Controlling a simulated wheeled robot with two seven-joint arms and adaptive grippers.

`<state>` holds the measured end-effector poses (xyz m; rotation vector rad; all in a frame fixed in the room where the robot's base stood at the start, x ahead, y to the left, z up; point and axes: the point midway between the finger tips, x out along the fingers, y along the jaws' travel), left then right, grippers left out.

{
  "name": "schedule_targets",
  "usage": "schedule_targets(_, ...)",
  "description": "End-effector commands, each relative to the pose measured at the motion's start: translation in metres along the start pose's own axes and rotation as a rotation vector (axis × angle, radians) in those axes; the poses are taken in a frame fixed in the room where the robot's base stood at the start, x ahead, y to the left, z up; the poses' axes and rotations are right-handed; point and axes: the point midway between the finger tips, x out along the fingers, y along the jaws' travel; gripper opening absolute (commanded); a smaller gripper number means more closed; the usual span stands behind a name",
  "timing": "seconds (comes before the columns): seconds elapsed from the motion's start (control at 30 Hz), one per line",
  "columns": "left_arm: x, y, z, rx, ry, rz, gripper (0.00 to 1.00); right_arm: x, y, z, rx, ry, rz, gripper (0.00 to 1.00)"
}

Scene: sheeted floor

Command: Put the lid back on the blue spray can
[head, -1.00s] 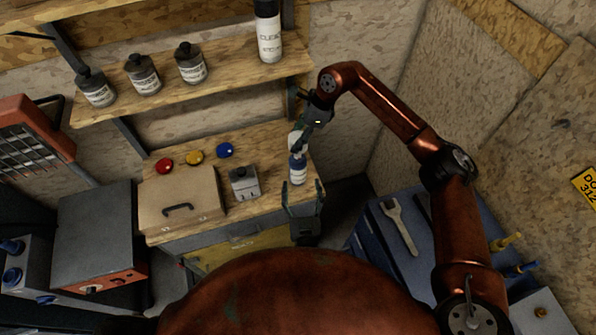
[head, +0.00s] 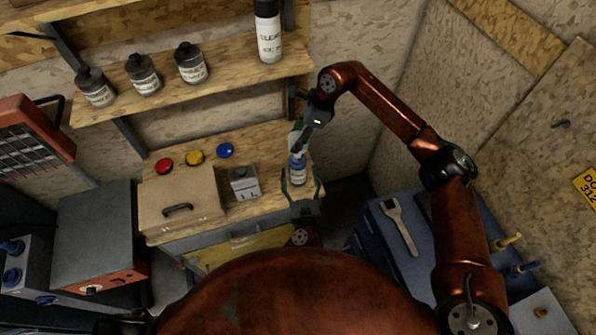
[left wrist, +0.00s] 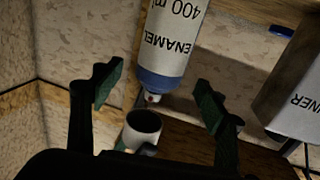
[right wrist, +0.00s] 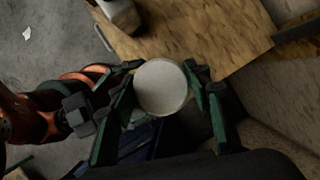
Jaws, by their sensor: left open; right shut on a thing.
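The blue spray can (head: 298,172) stands upright near the workbench's right end, its blue shoulder and nozzle bare. It looks upside down in the left wrist view (left wrist: 172,45), labelled ENAMEL. My left gripper (head: 303,190) is open, low in front of the can; its fingers (left wrist: 158,98) lie either side of it, apart from it. My right gripper (head: 300,145) is shut on the pale, round lid (right wrist: 160,87), above the can. The lid's open side (left wrist: 143,128) shows near the nozzle, apart from it. The right fingertips are partly hidden in the head view.
A grey thinner tin (head: 243,184) stands left of the can, and a wooden case (head: 180,198) further left. Red, yellow and blue (head: 225,150) round caps lie behind. A shelf (head: 225,92) with several bottles hangs above. A blue cart (head: 375,250) stands right.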

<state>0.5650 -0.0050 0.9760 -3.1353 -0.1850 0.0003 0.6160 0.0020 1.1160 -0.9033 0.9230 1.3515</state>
Motion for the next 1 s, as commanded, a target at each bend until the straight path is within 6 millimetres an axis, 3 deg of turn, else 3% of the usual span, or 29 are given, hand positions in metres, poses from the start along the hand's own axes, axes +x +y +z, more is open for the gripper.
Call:
schedule_targets(0.1, 0.022, 0.0, -0.001, 0.001, 0.002, 0.0, 0.67, 0.0, 0.0, 0.0, 0.0, 0.0, 0.0, 0.34)
schedule_targets(0.33, 0.046, 0.0, 0.0, 0.001, 0.0, 0.0, 0.67, 0.0, 0.0, 0.0, -0.001, 0.0, 0.0, 0.34)
schedule_targets(0.73, 0.052, 0.0, 0.0, -0.001, 0.0, 0.0, 0.67, 0.0, 0.0, 0.0, 0.0, 0.0, 0.0, 0.34)
schedule_targets(1.0, 0.052, 0.0, 0.0, -0.001, 0.0, 0.0, 0.49, 0.0, 0.0, 0.0, 0.0, 0.0, 0.0, 0.34)
